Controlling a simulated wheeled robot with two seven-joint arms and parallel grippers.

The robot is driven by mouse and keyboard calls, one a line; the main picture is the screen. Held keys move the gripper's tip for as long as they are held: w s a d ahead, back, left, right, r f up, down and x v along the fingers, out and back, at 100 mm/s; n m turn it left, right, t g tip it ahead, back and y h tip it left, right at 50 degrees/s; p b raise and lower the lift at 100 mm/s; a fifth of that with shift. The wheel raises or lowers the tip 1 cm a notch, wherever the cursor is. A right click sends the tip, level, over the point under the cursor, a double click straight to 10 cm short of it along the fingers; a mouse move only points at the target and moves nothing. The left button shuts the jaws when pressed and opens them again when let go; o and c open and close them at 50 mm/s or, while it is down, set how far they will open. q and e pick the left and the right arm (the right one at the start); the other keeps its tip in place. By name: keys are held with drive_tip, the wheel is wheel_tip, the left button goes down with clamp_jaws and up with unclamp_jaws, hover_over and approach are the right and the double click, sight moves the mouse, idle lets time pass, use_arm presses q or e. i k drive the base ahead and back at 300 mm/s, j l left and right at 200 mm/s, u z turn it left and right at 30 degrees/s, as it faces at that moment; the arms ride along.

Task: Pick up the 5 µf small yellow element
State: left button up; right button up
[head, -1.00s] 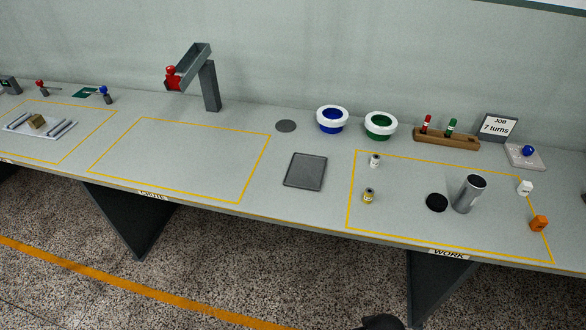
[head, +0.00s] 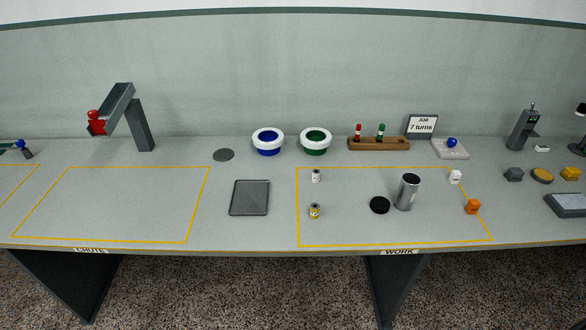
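A small yellow element (head: 315,211) with a pale top stands upright in the left part of the yellow-outlined WORK area. Its marking is too small to read. A small white element (head: 316,176) stands behind it, also inside the outline. Neither of my grippers shows in the head view.
A grey cylinder (head: 408,192), a black disc (head: 380,205), a white block (head: 455,177) and an orange block (head: 473,207) are on the right of the WORK area. A dark tray (head: 250,198) lies to its left. Blue (head: 268,142) and green (head: 315,142) bowls stand behind.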

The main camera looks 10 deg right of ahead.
sight(314, 208)
drive_tip(key=k+l+z, duration=0.1)
drive_tip(key=l, duration=0.25)
drive_tip(key=k+l+z, duration=0.1)
drive_tip(key=k+l, duration=0.2)
drive_tip(key=k+l+z, duration=0.1)
drive_tip(key=l, duration=0.4)
drive_tip(key=k+l+z, duration=0.1)
drive_tip(key=k+l, duration=0.15)
drive_tip(key=l, duration=0.15)
